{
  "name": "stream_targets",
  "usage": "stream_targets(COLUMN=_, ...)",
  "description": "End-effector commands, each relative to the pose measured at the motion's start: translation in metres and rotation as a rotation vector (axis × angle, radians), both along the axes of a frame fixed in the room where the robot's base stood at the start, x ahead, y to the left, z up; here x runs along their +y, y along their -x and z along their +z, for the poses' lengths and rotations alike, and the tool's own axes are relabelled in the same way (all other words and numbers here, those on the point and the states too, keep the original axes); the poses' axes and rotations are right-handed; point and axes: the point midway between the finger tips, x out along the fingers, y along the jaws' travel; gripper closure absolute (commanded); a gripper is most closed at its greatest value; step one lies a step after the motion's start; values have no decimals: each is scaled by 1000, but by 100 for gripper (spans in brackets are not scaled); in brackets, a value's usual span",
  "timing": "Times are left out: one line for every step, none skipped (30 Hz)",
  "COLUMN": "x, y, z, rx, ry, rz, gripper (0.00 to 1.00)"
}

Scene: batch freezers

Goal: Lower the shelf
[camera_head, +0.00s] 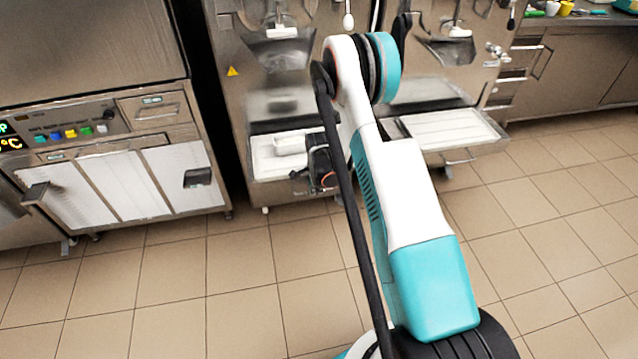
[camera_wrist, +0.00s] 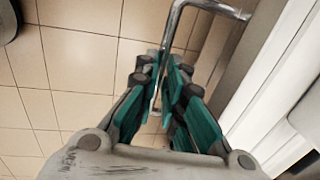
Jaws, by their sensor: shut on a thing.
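The shelf (camera_head: 268,158) is a pale tray with a steel edge at the lower front of the left batch freezer. It looks about level. Its white surface (camera_wrist: 262,85) runs along the right side of the wrist view. A bent steel bar handle (camera_wrist: 190,5) comes down beside it from the top of the wrist view. My gripper (camera_wrist: 167,75), with teal fingers, is shut on this bar, and the fingers hide part of it. In the head view my dark gripper (camera_head: 322,163) is at the right end of the shelf, partly hidden by my arm.
A second freezer on the right has a similar shelf (camera_head: 455,128) with a bar handle (camera_head: 460,159) below it. A steel cabinet with a control panel (camera_head: 75,130) stands at left. A counter (camera_head: 585,60) is at the far right. The tiled floor (camera_head: 240,275) in front is clear.

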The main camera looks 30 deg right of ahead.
Motion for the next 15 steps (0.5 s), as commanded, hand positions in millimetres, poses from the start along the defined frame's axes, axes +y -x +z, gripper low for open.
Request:
stream_targets(x=-1, y=-1, z=-5, rx=-3, ry=2, rz=0, gripper=100)
stream_targets(x=-1, y=-1, z=-7, rx=-4, ry=2, rz=0, gripper=100)
stream_targets(x=-1, y=-1, z=-9, rx=-4, ry=2, rz=0, gripper=100)
stream_targets(x=-1, y=-1, z=-10, rx=-4, ry=2, rz=0, gripper=100)
stream_targets(x=-1, y=-1, z=-10, rx=-4, ry=2, rz=0, gripper=100)
stream_targets(x=-1, y=0, z=-11, rx=-3, ry=2, rz=0, gripper=100)
stream_targets(x=-1, y=0, z=-11, rx=-3, ry=2, rz=0, gripper=100)
stream_targets(x=-1, y=0, z=-11, rx=-3, ry=2, rz=0, gripper=100)
stream_targets(x=-1, y=0, z=-11, rx=-2, ry=1, rz=0, gripper=100)
stream_targets(x=-1, y=0, z=-12, rx=-2, ry=1, rz=0, gripper=100)
stream_targets(x=-1, y=0, z=-12, rx=-2, ry=1, rz=0, gripper=100)
stream_targets(x=-1, y=1, z=-12, rx=-1, ry=1, rz=0, gripper=100)
stream_targets(x=-1, y=1, z=-12, rx=-1, ry=1, rz=0, gripper=100)
stream_targets(x=-1, y=1, z=-12, rx=-1, ry=1, rz=0, gripper=86)
stream_targets(x=0, y=1, z=-12, rx=0, ry=1, rz=0, gripper=77)
